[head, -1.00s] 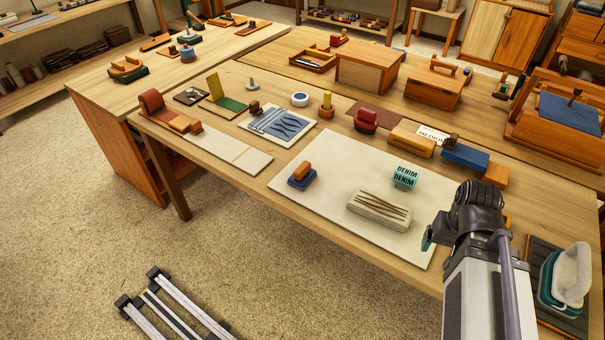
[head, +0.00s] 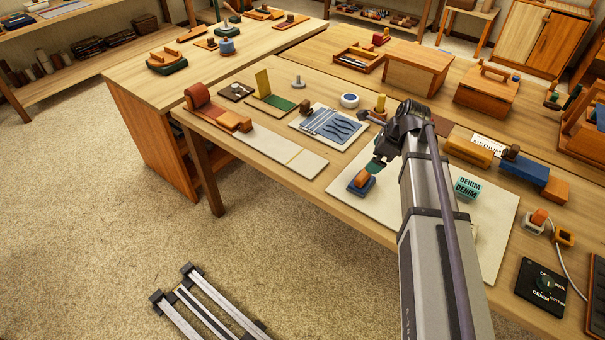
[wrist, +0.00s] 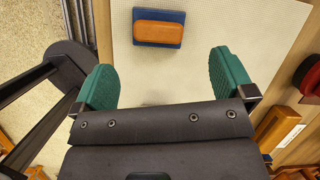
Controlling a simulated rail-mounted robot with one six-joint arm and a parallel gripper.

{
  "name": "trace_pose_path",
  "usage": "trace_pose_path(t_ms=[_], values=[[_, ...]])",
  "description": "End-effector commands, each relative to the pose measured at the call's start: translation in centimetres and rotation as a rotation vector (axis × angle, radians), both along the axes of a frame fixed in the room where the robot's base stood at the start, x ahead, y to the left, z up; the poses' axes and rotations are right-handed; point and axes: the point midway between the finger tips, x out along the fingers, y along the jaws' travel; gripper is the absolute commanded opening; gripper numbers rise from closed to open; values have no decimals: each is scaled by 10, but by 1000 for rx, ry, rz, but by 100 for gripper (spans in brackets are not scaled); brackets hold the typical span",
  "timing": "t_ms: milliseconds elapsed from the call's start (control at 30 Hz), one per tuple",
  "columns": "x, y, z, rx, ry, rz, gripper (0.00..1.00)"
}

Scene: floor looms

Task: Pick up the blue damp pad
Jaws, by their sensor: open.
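The blue damp pad (head: 361,186), a blue block with an orange grip on top, sits on the left part of the pale board (head: 340,195). In the wrist view the pad (wrist: 158,40) lies flat at the top, with its orange grip (wrist: 159,27) facing me. My gripper (head: 378,167) is beside the pad in the head view, partly hidden by my own arm. In the wrist view my gripper (wrist: 167,78) is open and empty. Its green fingers are spread wider than the pad, which lies beyond the tips and slightly left of centre between them.
A teal DENIM block (head: 467,188) stands on the board, right of my arm. A blue patterned sheet (head: 333,127) lies behind the pad. A black dial panel (head: 541,285) is at the front right. My arm hides the board's middle.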

Motion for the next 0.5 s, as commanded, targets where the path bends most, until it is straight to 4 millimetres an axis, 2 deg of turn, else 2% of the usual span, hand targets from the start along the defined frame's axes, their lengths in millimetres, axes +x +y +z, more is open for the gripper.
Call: trace_pose_path(t_ms=[100,267,367,500], values=[[1,1,1,55,52,-202,100],[1,2,-1,66,70,-257,100],[3,5,-14,65,69,-254,100],[8,13,-45,65,70,-253,100]])
